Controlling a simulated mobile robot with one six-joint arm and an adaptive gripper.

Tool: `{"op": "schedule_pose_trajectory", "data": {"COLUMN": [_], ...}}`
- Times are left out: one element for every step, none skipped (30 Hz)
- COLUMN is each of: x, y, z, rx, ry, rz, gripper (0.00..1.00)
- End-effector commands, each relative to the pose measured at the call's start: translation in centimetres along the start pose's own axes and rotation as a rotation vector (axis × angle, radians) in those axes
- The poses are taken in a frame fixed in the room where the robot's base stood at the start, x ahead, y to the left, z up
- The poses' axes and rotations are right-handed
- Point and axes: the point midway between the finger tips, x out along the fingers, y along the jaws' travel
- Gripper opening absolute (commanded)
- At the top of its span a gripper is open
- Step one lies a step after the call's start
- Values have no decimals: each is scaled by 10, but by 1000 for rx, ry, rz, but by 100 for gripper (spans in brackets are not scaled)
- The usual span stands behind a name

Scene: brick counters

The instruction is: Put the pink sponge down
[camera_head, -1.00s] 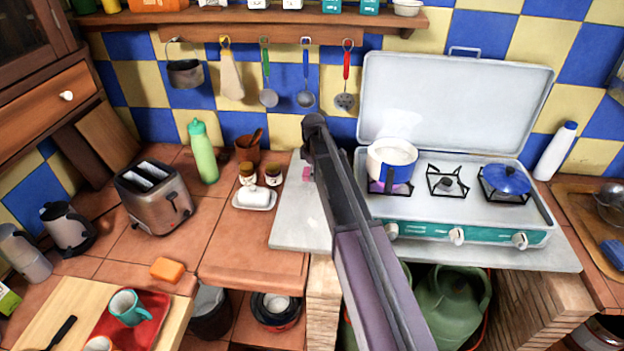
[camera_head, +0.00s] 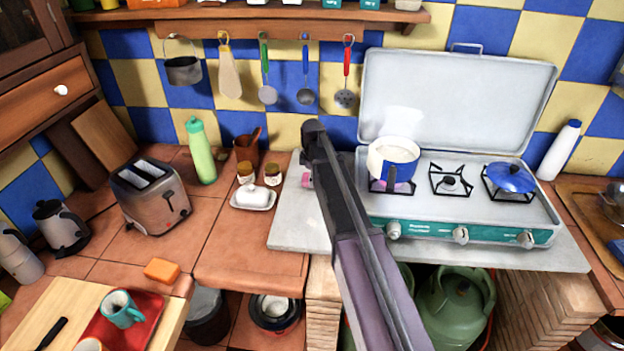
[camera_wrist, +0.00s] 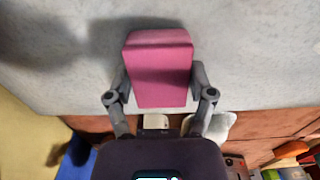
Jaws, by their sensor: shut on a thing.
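The pink sponge (camera_wrist: 160,75) is a block between the two fingers of my gripper (camera_wrist: 160,88) in the wrist view. The fingers press on its left and right sides. Behind it is the pale grey slab (camera_wrist: 70,85), with a soft shadow around the sponge. I cannot tell whether the sponge touches the slab. In the head view only a small pink edge of the sponge (camera_head: 307,181) shows beside my dark arm, over the slab (camera_head: 290,230) left of the stove. My arm hides the rest of the sponge and the fingers there.
The camping stove (camera_head: 460,210) with a blue pot (camera_head: 392,165) stands right of my arm. A white butter dish (camera_head: 253,198) and small jars (camera_head: 271,174) stand left of the slab. An orange sponge (camera_head: 162,271) lies further left. The slab's front left part is bare.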

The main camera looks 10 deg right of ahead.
Motion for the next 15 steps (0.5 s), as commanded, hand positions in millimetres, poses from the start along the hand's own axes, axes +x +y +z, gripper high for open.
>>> {"op": "schedule_pose_trajectory", "data": {"x": [1, 2, 4, 4, 4, 3, 3, 3, 3, 3, 3, 3, 3, 3, 3], "y": [0, 0, 0, 0, 0, 0, 0, 0, 0, 0, 0, 0, 0, 0, 0], "z": [0, 0, 0, 0, 0, 0, 0, 0, 0, 0, 0, 0, 0, 0, 0], "rx": [0, 0, 0, 0, 0, 0, 0, 0, 0, 0, 0, 0, 0, 0, 0], "ry": [0, 0, 0, 0, 0, 0, 0, 0, 0, 0, 0, 0, 0, 0, 0], "rz": [0, 0, 0, 0, 0, 0, 0, 0, 0, 0, 0, 0, 0, 0, 0], "gripper": [32, 32, 32, 32, 73, 85, 94, 100, 100, 100, 100, 100, 100, 100, 100]}}
